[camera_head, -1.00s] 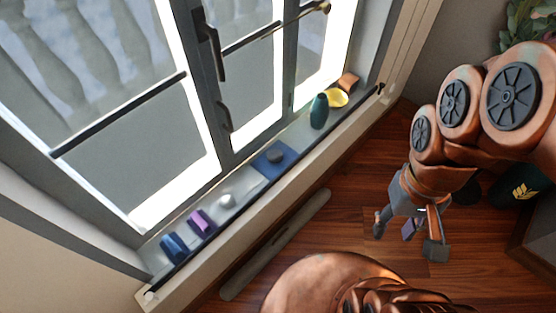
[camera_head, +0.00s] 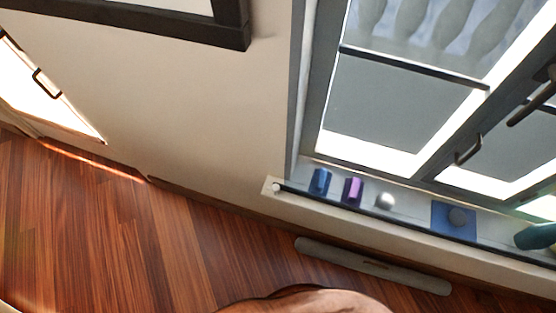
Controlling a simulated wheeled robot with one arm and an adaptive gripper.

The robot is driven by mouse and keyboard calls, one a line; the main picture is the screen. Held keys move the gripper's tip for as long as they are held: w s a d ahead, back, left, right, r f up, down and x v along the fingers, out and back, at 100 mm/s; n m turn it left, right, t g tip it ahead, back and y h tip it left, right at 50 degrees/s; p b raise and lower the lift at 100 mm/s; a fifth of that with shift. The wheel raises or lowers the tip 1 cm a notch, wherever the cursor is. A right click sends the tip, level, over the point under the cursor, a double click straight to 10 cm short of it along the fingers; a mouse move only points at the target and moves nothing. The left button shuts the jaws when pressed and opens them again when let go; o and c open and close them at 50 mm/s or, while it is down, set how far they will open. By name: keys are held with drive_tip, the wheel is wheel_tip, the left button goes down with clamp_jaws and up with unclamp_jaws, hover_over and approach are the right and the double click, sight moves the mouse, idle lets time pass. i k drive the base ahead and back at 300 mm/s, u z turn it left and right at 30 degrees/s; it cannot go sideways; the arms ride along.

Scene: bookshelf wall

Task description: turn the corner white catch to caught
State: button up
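A small white round piece (camera_head: 276,187) sits at the left end of the window sill (camera_head: 400,228), where the sill meets the wall corner. It may be the corner white catch; at this size I cannot tell how it is turned. A dark bar (camera_head: 330,201) runs along the sill's front edge from beside it. My gripper is out of view, so I cannot see whether it is open or shut.
On the sill stand a blue block (camera_head: 320,181), a purple block (camera_head: 353,190), a white ball (camera_head: 385,200), a blue square with a dark round piece (camera_head: 455,216) and a teal vase (camera_head: 537,236). A long grey bar (camera_head: 372,266) lies below. The wooden floor (camera_head: 110,235) at left is clear.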

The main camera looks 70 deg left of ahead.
sight(276, 188)
drive_tip(key=u, duration=4.5)
drive_tip(key=i, duration=0.5)
drive_tip(key=z, duration=0.55)
